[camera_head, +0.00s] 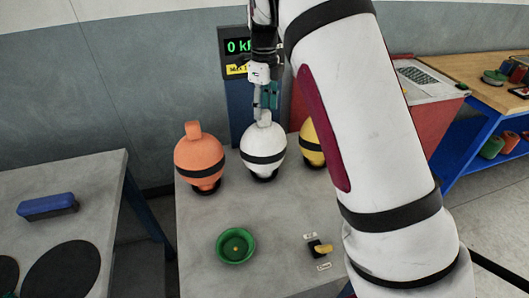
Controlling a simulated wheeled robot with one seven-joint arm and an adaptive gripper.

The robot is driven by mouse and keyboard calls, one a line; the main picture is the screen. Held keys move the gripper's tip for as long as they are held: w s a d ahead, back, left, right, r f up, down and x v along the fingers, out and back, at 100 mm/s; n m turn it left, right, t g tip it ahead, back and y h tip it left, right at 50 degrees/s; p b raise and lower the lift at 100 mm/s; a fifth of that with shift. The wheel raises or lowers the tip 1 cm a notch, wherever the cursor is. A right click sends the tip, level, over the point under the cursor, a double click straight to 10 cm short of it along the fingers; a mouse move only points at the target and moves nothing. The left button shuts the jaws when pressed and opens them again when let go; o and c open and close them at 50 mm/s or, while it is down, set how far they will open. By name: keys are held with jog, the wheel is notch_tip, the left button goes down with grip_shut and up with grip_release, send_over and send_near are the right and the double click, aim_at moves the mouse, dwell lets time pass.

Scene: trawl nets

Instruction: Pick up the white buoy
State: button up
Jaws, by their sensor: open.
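The white buoy (263,146) stands upright on the grey table, with a black band around its middle, a dark base under it and a small white lug on top. It is between an orange buoy (199,159) on the left and a yellow buoy (311,143) on the right, which my arm partly hides. My gripper (265,112) points down at the lug of the white buoy. It is open, with its fingertips at the lug; I cannot tell whether they touch it.
A display post (238,55) rises behind the buoys. A second table (95,185) with a blue block (48,206) stands left. A blue-framed workbench (480,90) is at right.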

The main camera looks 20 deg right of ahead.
jog(key=shift+s+f, duration=0.1)
jog(key=shift+f, duration=1.3)
jog(key=shift+c, duration=0.6)
grip_shut()
jog(key=shift+r, duration=0.15)
